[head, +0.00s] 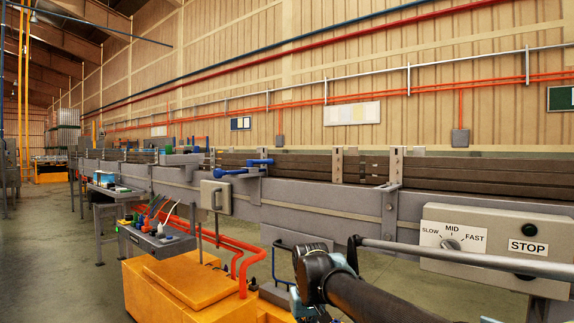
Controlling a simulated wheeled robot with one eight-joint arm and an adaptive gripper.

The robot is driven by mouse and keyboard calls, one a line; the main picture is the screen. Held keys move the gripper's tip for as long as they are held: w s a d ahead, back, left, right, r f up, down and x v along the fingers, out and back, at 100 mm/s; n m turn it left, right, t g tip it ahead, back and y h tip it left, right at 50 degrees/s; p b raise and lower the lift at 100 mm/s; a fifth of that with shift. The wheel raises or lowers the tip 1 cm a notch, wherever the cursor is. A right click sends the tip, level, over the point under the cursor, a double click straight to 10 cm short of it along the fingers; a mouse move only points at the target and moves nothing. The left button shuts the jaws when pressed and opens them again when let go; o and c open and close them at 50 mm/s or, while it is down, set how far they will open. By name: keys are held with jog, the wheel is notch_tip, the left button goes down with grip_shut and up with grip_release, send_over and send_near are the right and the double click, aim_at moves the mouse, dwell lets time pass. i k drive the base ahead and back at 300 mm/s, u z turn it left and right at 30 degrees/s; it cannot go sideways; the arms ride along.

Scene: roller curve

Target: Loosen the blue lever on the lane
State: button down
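A blue lever (230,172) sticks out to the left from a grey bracket on the near side of the long grey lane (305,202), left of the middle of the head view. A second blue piece (261,162) sits on top of the same bracket, slightly higher and to the right. It is too small to tell whether the lever is tight or loose. My dark arm reaches in from the bottom right and ends in a black and grey joint, well below and to the right of the lever, apart from it. My gripper's fingers cannot be made out.
A grey control box (500,245) with a SLOW-MID-FAST dial and STOP label is at right. A grey rod (470,258) crosses before it. A grey handled box (216,197) hangs below the lever. Orange pipes (246,262), an orange cabinet (180,285) and a tool tray (157,240) stand lower left.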

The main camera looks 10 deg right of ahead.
aim_at(250, 163)
jog(key=z, duration=0.95)
jog(key=k, duration=1.15)
jog(key=u, duration=1.6)
jog(key=i, duration=1)
jog(key=z, duration=0.05)
